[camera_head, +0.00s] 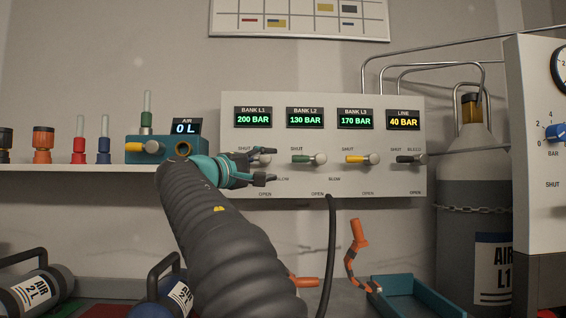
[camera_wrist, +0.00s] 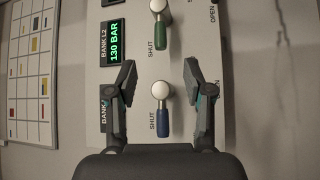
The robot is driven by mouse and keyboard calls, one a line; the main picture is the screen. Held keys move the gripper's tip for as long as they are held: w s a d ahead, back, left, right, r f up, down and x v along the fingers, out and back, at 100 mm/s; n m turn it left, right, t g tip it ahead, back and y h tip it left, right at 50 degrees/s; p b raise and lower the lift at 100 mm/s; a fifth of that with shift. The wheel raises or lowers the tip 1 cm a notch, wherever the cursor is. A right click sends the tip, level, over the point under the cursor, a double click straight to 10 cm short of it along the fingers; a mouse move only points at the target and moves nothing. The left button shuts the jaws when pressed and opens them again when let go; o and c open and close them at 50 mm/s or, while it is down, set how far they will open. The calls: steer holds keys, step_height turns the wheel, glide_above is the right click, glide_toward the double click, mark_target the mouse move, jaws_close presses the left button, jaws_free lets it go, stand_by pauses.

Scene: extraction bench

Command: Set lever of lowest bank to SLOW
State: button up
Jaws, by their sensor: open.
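A white panel (camera_head: 240,185) carries displays reading BANK L1 200 BAR, BANK L2 130 BAR (camera_head: 305,118), BANK L3 170 BAR and LINE 40 BAR. L2 shows the lowest bank figure. Its green lever (camera_head: 302,160) has a pale round knob and lies level, beside a SHUT mark; it also shows at the top of the wrist view (camera_wrist: 161,35). My gripper (camera_head: 266,165) is open at the L1 lever. In the wrist view, its fingers (camera_wrist: 158,78) stand either side of the blue L1 lever (camera_wrist: 163,122), with gaps on both sides. The L1 display is partly hidden by a finger.
The yellow L3 lever (camera_head: 357,160) and dark LINE lever (camera_head: 408,159) are further right. A blue air block (camera_head: 135,152) stands on the shelf at left. A black hose (camera_head: 330,240) hangs below the panel. A teal tray (camera_head: 415,295) and gas cylinder (camera_head: 470,215) are at right.

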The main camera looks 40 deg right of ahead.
mark_target(297, 160)
steer(key=p+x, duration=0.1)
steer(key=x, duration=0.3)
steer(key=p+x, duration=0.1)
steer(key=x, duration=0.4)
steer(key=p+x, duration=0.1)
steer(key=x, duration=0.4)
steer(key=shift+w+a+r, duration=0.1)
steer(key=shift+w, duration=0.2)
jaws_close()
